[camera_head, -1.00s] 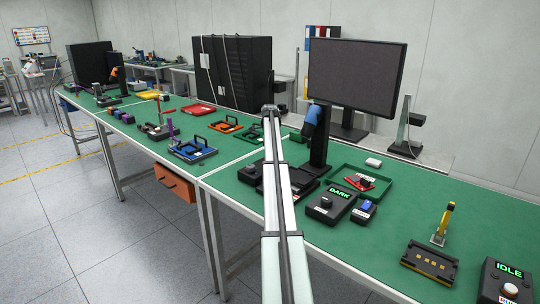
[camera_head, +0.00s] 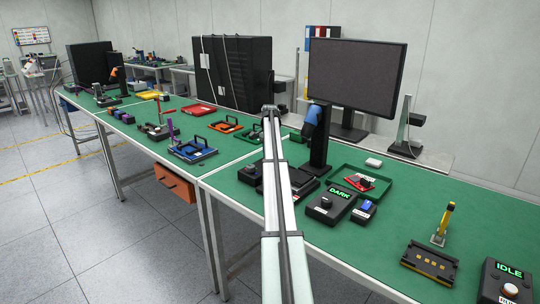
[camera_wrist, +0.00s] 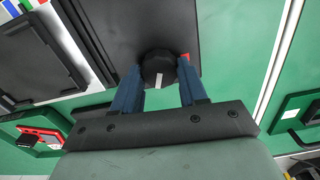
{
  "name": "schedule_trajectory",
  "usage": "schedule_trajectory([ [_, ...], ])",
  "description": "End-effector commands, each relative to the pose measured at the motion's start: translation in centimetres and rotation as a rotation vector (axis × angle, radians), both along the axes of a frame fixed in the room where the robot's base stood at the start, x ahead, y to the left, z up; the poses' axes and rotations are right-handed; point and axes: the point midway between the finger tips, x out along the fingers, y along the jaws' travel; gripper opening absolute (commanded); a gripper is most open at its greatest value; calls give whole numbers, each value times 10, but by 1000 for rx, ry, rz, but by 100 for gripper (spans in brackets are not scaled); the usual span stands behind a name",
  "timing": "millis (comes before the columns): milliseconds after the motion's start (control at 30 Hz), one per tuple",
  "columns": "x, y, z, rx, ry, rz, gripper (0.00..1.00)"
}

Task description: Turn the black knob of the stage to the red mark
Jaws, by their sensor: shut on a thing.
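The black knob (camera_wrist: 158,67) sits on the dark stage (camera_wrist: 130,30) in the wrist view. A white line on the knob points down toward my gripper. A small red mark (camera_wrist: 185,57) shows at the knob's upper right, partly hidden, and the white line is not at it. My gripper (camera_wrist: 158,84) has its two blue fingers on either side of the knob, shut on it. In the head view the stage (camera_head: 250,174) stands on the green bench left of my arm. I cannot make out my fingers there.
A black case (camera_wrist: 25,65) lies beside the stage in the wrist view, with a green tray (camera_head: 343,169) holding a red part beyond it. The DARK box (camera_head: 322,211) and a monitor (camera_head: 356,82) stand right of my arm.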

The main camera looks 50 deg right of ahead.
Motion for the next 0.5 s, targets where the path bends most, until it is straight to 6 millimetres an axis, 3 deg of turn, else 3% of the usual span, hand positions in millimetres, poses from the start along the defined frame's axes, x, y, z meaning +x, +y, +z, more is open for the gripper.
schedule_trajectory([
  [500, 1, 0, 0, 0, 0, 489, 12],
])
